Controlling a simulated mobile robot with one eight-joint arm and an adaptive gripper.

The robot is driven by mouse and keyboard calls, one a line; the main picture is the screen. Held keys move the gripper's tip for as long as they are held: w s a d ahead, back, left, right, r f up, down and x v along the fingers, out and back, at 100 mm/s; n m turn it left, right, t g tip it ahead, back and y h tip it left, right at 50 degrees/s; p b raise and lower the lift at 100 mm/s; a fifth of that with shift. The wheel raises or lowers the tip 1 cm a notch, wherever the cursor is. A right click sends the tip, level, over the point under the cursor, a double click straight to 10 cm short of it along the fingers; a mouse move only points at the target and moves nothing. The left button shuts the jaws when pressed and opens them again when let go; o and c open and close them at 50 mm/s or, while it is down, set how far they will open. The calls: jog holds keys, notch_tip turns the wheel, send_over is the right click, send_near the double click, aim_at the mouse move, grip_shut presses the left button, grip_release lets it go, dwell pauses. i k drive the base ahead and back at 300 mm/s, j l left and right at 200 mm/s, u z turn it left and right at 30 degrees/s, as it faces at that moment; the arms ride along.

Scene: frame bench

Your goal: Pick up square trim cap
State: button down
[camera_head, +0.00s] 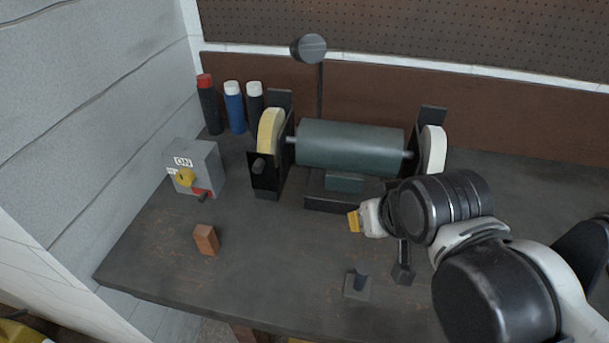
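A small dark grey piece with a flat square base and a short upright stem (357,286) stands near the bench's front edge; it looks like the square trim cap.
A bench grinder (350,147) with two wheels and a lamp (309,47) stands at the back. A grey switch box (205,165), several bottles (234,107) and a brown block (206,240) are at the left. The bench (285,255) is clear between block and square piece.

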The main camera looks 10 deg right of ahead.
aim_at(358, 287)
jog(key=k+j+z, duration=0.25)
jog(key=j+z, duration=0.15)
jog(key=k+j+z, duration=0.35)
jog(key=i+j, duration=0.05)
